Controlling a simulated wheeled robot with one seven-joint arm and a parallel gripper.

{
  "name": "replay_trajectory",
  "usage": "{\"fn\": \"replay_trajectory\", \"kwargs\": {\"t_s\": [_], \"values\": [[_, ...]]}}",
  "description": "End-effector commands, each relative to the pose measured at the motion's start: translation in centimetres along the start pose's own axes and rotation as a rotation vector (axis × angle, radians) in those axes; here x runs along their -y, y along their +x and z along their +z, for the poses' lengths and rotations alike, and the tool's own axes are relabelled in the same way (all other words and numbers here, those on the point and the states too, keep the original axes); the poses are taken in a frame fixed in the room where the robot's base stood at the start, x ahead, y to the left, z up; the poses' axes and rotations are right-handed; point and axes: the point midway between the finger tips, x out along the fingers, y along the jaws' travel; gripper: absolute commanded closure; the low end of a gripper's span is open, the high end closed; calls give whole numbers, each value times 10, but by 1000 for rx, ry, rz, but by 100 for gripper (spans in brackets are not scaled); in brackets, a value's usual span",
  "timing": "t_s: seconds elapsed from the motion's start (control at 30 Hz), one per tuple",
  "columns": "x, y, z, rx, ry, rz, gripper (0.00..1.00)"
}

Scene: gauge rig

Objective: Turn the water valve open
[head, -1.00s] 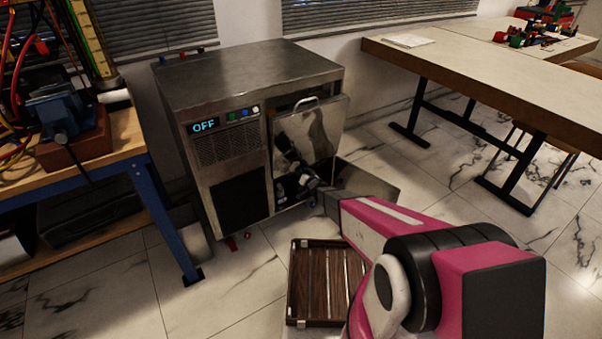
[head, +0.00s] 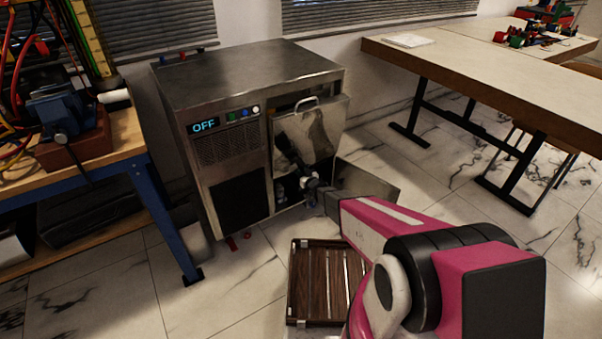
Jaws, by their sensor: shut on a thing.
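A steel machine (head: 258,75) with a display reading OFF stands against the wall. Small red and dark fittings (head: 182,53) show behind its top left edge. Small red parts (head: 232,243) lie low at its front base. I cannot tell which of these is the water valve, or how it is set. The machine's front hatch door (head: 318,128) has a bar handle at its top. My gripper (head: 298,167) is at the lower part of this door and appears shut on it. The fingertips are dark and small, so the exact contact is unclear.
A slatted wooden tray (head: 311,315) lies on the floor in front of the machine. A workbench with a blue leg (head: 160,215) stands at left. A long table (head: 490,70) stands at right. The marble floor between is mostly clear.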

Motion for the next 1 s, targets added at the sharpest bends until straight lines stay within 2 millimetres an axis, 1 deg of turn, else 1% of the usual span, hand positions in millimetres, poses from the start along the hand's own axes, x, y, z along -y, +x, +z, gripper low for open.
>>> {"fn": "replay_trajectory", "kwargs": {"t_s": [0.27, 0.3, 0.33, 0.37, 0.63, 0.77, 0.87, 1.0], "values": [[0, -1, 1, 3, -1, 0, 100], [0, -1, 1, 3, -1, 0, 71], [0, -1, 1, 3, 0, 0, 61], [0, -1, 1, 3, 0, 0, 57], [0, -1, 0, 1, 1, 0, 57], [0, -5, 0, 1, 1, 0, 57], [0, -14, 0, 2, 1, 1, 57], [1, -34, -1, 3, 1, 0, 57]]}}
